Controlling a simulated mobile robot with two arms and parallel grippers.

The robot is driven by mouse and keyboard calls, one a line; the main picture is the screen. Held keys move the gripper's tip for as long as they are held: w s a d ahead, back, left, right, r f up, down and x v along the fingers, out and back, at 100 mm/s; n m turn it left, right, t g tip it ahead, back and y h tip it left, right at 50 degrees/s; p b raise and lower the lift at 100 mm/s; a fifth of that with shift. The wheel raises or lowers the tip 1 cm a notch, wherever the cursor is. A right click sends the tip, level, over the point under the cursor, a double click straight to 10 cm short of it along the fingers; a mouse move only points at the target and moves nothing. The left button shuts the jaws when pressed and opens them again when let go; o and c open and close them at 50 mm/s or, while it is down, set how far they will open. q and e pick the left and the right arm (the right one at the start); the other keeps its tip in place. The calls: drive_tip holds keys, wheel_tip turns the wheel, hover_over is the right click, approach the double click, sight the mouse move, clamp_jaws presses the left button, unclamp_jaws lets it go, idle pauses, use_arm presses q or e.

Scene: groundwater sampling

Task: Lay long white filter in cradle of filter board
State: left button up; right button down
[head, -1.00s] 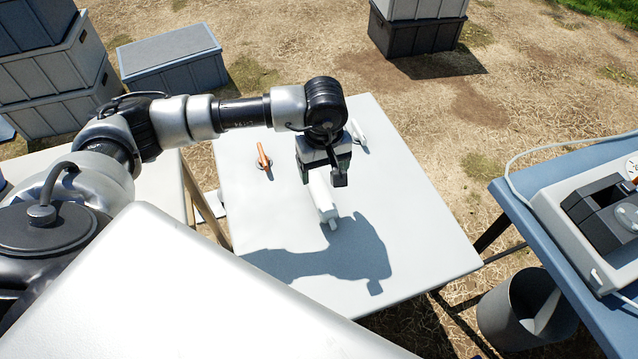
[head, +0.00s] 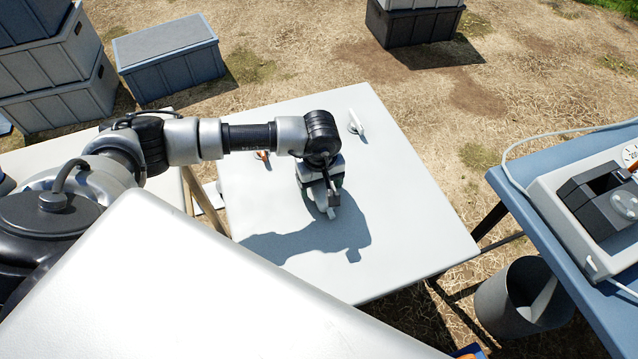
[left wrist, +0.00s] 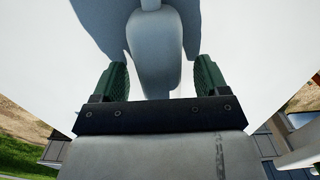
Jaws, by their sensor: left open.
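A long white filter (head: 330,213) with a rounded body and a narrower end lies on the pale table, mostly hidden under my left gripper in the head view. My left gripper (head: 325,200) is open and low over it, pointing down. In the left wrist view the filter's rounded body (left wrist: 153,62) lies between the two green finger pads of the left gripper (left wrist: 161,77), with its narrow end away from the wrist. I cannot identify the filter board or its cradle in either view. My right gripper is not in view.
Another small white piece (head: 356,123) and an orange-handled item (head: 263,156) lie farther back on the pale table (head: 420,220). The table's front and right are clear. At right, a blue table (head: 515,195) bears a grey case (head: 560,205). A grey bucket (head: 500,310) stands below.

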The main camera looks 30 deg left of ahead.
use_arm(q)
drive_tip(key=c, duration=1.1)
drive_tip(key=shift+r, duration=0.15)
drive_tip(key=shift+r, duration=0.3)
drive_tip(key=r, duration=0.3)
drive_tip(key=shift+d+r, duration=0.25)
drive_tip(key=shift+r, duration=0.1)
drive_tip(key=d+r, duration=0.6)
drive_tip(key=d, duration=0.4)
drive_tip(key=s+a+r+m+p, duration=0.2)
drive_tip(key=r+m+p, duration=0.1)
drive_tip(key=r, duration=0.1)
drive_tip(key=s+a+r+m+p, duration=0.3)
drive_tip(key=r, duration=0.1)
drive_tip(key=s+a+r+m+p, duration=0.2)
drive_tip(key=r+m+p, duration=0.1)
drive_tip(key=r, duration=0.2)
drive_tip(key=shift+s+a+m, duration=0.3)
drive_tip(key=shift+s, duration=0.05)
